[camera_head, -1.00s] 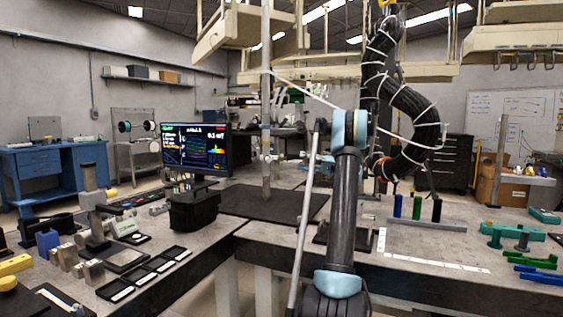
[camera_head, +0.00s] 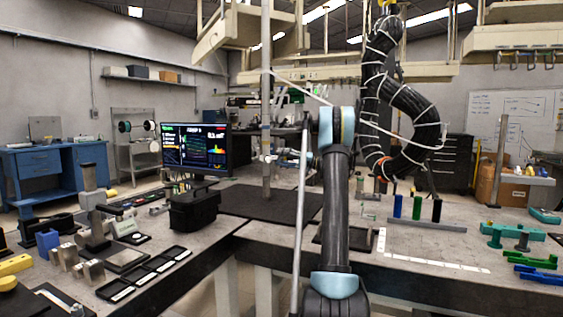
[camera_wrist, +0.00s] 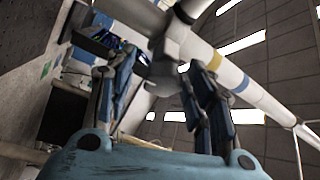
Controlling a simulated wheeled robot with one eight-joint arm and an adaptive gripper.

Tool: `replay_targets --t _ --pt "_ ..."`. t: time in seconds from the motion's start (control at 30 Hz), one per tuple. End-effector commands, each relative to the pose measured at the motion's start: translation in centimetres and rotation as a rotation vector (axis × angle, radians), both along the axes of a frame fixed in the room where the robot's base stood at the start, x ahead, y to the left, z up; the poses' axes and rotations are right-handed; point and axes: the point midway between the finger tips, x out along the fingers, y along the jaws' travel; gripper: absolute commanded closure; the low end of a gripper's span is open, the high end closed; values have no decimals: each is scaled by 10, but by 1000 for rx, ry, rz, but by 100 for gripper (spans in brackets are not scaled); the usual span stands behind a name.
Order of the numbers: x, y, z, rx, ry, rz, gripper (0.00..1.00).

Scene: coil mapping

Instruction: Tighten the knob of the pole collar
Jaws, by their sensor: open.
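The pole (camera_head: 267,100) stands upright on a dark base plate in the head view. In the wrist view the white pole (camera_wrist: 248,88) crosses diagonally, with blue and yellow bands. The grey pole collar (camera_wrist: 176,34) sits around it. A grey, blurred knob (camera_wrist: 163,68) sticks out from the collar toward my gripper. My gripper (camera_wrist: 160,72) is open, with its blue and dark fingers on either side of the knob. Whether they touch it, I cannot tell. In the head view my gripper is small beside the pole and partly hidden by my arm.
The dark base plate (camera_head: 240,201) lies on the bench. A monitor (camera_head: 196,148) stands left of the pole. A thick black ribbed hose (camera_head: 410,100) hangs to the right of my arm. Small trays (camera_head: 140,277) and blocks cover the left bench.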

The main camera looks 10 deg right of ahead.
Motion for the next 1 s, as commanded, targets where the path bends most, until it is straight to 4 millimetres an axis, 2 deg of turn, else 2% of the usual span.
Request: replay_targets --t 0.1,0.3,0.67,1.0 --pt "0 0 0 0 0 0 52" --pt "0 0 0 0 0 0 97" --pt "0 0 0 -2 37 0 97" --pt "0 0 0 -17 242 1 97"
